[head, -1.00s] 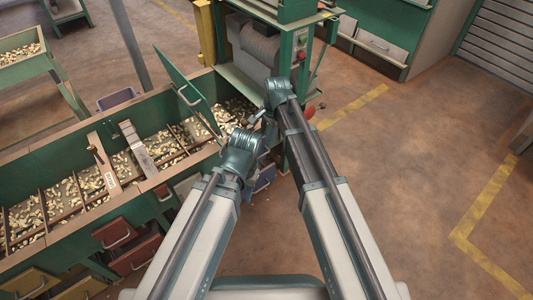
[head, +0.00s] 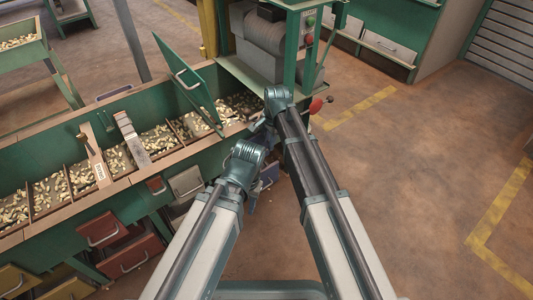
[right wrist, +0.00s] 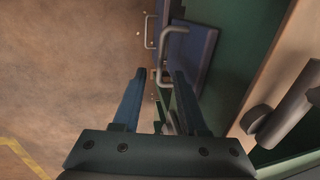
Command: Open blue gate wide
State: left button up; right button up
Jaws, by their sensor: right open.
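The blue gate (right wrist: 201,52) is a dark blue panel in the right wrist view, with a grey bar handle (right wrist: 165,47) on its left side. In the head view only a small bluish patch (head: 269,173) shows below the hopper's right end, mostly behind my arms. My right gripper (right wrist: 160,72) is open, its two fingers pointing toward the handle. The handle's lower end appears between or just beyond the fingertips; contact cannot be told.
The green hopper bench (head: 150,195) holds nuts in several compartments, with a raised green lid (head: 186,80) at its right end. Red drawers (head: 103,229) and a pale drawer (head: 186,181) face front. A green machine stands behind. A red knob (head: 316,104) sits near my right arm. Floor on the right is clear.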

aim_at(266, 150)
pick_arm(q)
notch_tip(266, 150, down, 4)
jog(key=shift+r+b, duration=0.2)
jog(key=shift+b, duration=1.05)
pick_arm(e)
jog(key=f, duration=0.3)
jog(key=shift+w+a+f, duration=0.2)
jog(key=shift+w+f, duration=0.1)
jog(key=shift+f, duration=0.05)
jog(key=shift+r, duration=0.1)
grip_shut()
